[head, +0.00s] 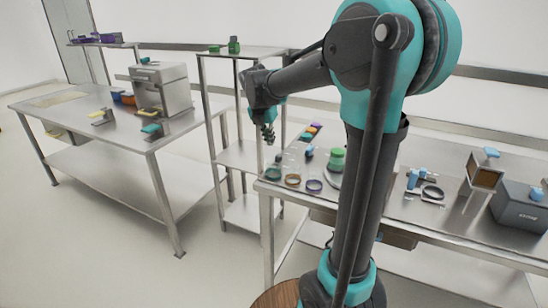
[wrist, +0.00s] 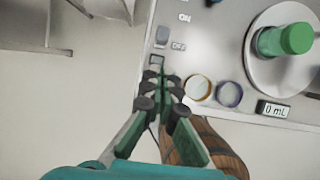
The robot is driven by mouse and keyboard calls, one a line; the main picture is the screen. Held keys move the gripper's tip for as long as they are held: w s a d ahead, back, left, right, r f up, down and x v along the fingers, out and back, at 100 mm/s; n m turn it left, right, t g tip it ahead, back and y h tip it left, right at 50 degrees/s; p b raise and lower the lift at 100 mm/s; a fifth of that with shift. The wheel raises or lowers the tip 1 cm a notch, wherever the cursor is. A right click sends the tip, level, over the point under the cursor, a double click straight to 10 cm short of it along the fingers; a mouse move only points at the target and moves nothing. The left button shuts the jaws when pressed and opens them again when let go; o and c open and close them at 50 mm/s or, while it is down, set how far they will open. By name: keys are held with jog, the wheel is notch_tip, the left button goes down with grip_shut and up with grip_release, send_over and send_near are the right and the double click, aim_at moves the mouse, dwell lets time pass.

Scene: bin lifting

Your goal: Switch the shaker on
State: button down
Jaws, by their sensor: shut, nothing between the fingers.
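The ON and OFF labels (wrist: 180,32) are on the right bench surface in the wrist view. A small grey switch-like piece (wrist: 162,35) sits just left of them; its setting is unclear. A round pale plate (wrist: 262,72) bearing a green-topped container (wrist: 288,39) stands to the right; I cannot tell for sure that it is the shaker. My gripper (wrist: 159,76) is shut and empty, its fingertips below the OFF label in the picture. In the head view my gripper (head: 268,138) hangs over the bench's left end, apparently above its surface.
A yellowish ring (wrist: 198,88) and a purple ring (wrist: 229,94) lie right of my fingertips, near a "0 mL" display (wrist: 273,110). A green ring (head: 273,174) lies at the bench corner. A narrow shelf rack (head: 238,155) stands left of the bench. Open floor lies beyond the edge.

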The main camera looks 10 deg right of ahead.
aim_at(280, 154)
jog(key=shift+f, duration=0.15)
jog(key=x, duration=1)
jog(key=w+d, duration=0.1)
jog(key=w, duration=0.1)
jog(key=w+d, duration=0.2)
dwell(0.4)
